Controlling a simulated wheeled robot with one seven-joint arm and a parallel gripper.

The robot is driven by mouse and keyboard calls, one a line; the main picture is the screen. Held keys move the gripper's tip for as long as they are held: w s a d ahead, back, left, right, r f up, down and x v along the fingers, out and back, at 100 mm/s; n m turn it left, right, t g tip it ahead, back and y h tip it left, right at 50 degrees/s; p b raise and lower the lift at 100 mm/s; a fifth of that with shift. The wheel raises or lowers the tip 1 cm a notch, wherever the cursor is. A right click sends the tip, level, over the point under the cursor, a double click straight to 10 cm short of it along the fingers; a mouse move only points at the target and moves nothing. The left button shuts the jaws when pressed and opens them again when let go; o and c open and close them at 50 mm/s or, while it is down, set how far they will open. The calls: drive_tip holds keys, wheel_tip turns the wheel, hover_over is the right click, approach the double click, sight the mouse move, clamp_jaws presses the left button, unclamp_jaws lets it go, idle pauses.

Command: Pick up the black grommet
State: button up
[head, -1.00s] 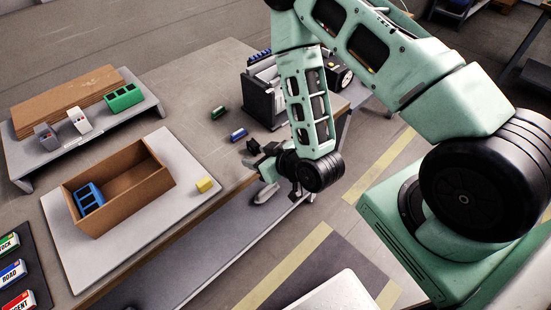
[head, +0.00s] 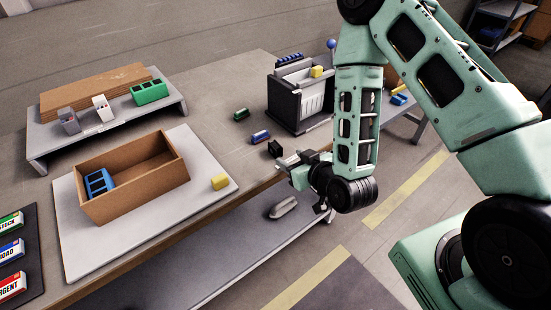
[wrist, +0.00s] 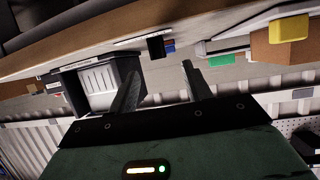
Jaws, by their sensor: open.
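The black grommet (head: 275,147) is a small dark block on the tabletop near its front edge, left of my gripper (head: 288,161). In the wrist view the grommet (wrist: 155,47) shows as a dark square beyond and between the two fingertips. My gripper (wrist: 158,70) is open, with nothing between its fingers. In the head view it is close to the grommet at the table edge, but a gap remains visible in the wrist view. The exact height of the fingers over the table is hard to tell.
A blue-and-white cylinder (head: 260,137) and a green one (head: 241,114) lie behind the grommet. A dark bin (head: 287,107) stands behind my gripper. A brown box (head: 140,200) and a yellow block (head: 220,182) sit on a pale board to the left. A lower shelf (head: 230,245) runs below the tabletop.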

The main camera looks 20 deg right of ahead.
sight(278, 149)
drive_tip(key=shift+b+x, duration=1.75)
drive_tip(key=shift+b, duration=0.95)
drive_tip(key=shift+p+x, duration=0.45)
drive_tip(key=shift+x, duration=0.4)
drive_tip(key=shift+p+x, duration=0.4)
drive_tip(key=shift+x, duration=2.45)
drive_tip(key=shift+w+d+r, duration=0.15)
drive_tip(key=shift+r, duration=0.1)
drive_tip(key=c, duration=1)
